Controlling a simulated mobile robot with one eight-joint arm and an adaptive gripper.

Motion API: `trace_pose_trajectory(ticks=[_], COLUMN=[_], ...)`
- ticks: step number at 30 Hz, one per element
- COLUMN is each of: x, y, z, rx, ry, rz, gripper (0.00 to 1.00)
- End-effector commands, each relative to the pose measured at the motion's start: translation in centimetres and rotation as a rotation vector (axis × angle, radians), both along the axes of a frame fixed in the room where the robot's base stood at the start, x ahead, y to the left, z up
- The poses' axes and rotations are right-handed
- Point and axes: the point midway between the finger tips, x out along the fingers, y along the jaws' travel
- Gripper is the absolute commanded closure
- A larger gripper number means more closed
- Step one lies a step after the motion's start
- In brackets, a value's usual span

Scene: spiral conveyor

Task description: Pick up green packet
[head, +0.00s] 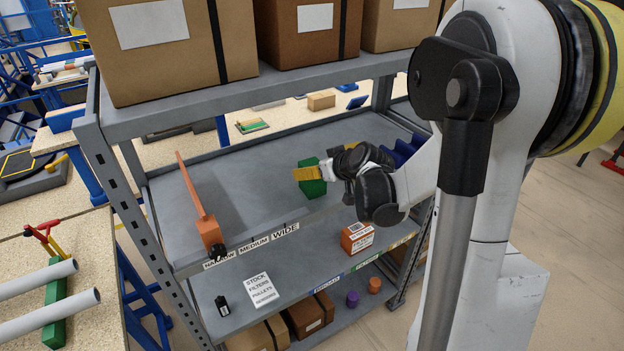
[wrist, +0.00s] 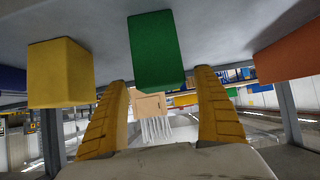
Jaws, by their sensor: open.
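The green packet (head: 313,186) stands on the grey middle shelf, partly covered by my gripper (head: 306,173) in the head view. In the wrist view, which looks upside down, the green packet (wrist: 158,50) hangs from the shelf surface at the top centre. My gripper (wrist: 162,80) shows there as two yellow fingers, spread wide, one to each side of the packet's lower part in the picture. The gripper is open and holds nothing. Whether the fingers touch the packet cannot be told.
In the wrist view a yellow block (wrist: 62,73) is left of the green packet and an orange one (wrist: 288,54) is right. An orange divider (head: 205,225) stands on the shelf's left. Cardboard boxes (head: 170,45) fill the upper shelf. The middle shelf (head: 250,205) is clear between divider and packet.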

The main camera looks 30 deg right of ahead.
Motion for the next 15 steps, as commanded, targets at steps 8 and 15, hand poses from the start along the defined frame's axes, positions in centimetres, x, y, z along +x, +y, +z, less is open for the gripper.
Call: trace_pose_trajectory(ticks=[8,15], x=[1.32,1.30], y=[0.01,0.02], z=[-0.90,-0.89], rx=[0.000,0.000], ry=[0.000,0.000], rz=[-0.001,-0.001], gripper=[0.20,0.62])
